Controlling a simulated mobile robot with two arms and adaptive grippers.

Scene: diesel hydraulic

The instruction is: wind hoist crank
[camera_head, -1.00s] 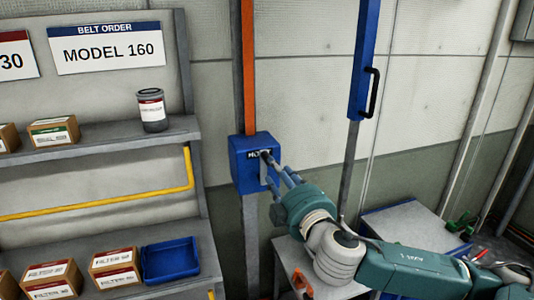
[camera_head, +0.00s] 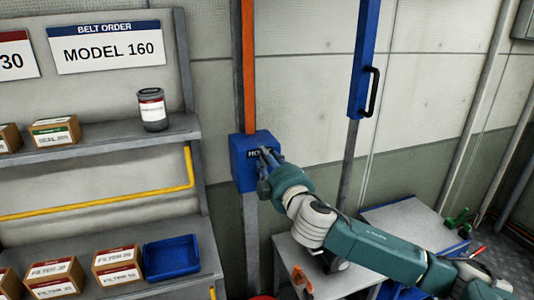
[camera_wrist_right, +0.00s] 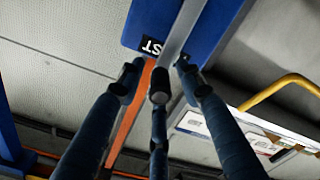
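The fingers of my right gripper (camera_wrist_right: 158,70) stand around the knob, with gaps seen on both sides. Whether the third finger touches it is unclear. My left gripper is not in view.
An orange strip (camera_head: 248,65) rises above the box. A shelf (camera_head: 100,140) with boxes, a can (camera_head: 152,109) and a blue bin (camera_head: 171,259) stands left. A blue panel with a black handle (camera_head: 370,92) is right. A grey table (camera_head: 405,222) lies below my arm.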

